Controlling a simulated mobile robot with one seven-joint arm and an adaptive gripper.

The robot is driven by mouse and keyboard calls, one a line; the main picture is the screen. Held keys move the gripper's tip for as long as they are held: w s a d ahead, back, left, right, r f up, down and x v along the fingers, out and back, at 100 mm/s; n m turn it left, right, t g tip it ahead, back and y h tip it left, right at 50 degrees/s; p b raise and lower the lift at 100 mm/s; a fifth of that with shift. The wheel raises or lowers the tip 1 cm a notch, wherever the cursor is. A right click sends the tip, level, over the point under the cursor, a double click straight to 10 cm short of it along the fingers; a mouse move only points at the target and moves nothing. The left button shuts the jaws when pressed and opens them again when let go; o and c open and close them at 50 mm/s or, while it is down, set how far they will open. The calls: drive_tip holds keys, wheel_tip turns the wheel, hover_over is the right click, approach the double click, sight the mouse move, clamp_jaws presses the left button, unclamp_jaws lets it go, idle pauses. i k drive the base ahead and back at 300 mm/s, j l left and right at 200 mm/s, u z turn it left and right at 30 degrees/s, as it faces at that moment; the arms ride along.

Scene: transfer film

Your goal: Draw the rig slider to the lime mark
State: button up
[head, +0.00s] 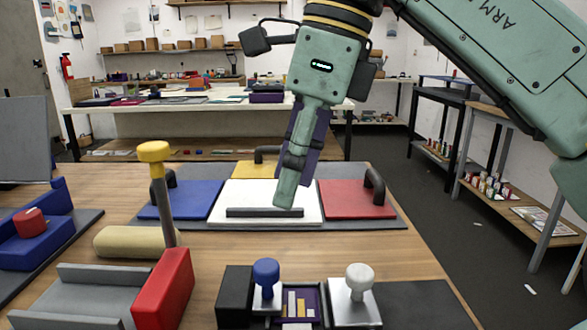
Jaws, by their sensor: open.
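My gripper (287,194) points down over the white panel of a board in the middle of the table, seen nearly edge-on. It is open and nothing shows held in it. A purple strip (317,150) shows beside its fingers; I cannot tell whether it belongs to the gripper. I cannot tell for sure which fixture is the rig slider. A grey channel (80,295) with a red block (163,288) stands front left. A blue fixture with a red round knob (30,223) is at the far left. I see no lime mark.
The board carries blue (185,201), yellow and red (345,200) panels with dark handles. A yellow-topped lever (154,152) rises at left beside a cream roller (118,241). Blue (266,272) and white (359,277) knobs stand at front. Bare wood (415,258) lies at right.

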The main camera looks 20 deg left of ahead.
sight(353, 306)
drive_tip(key=k, duration=1)
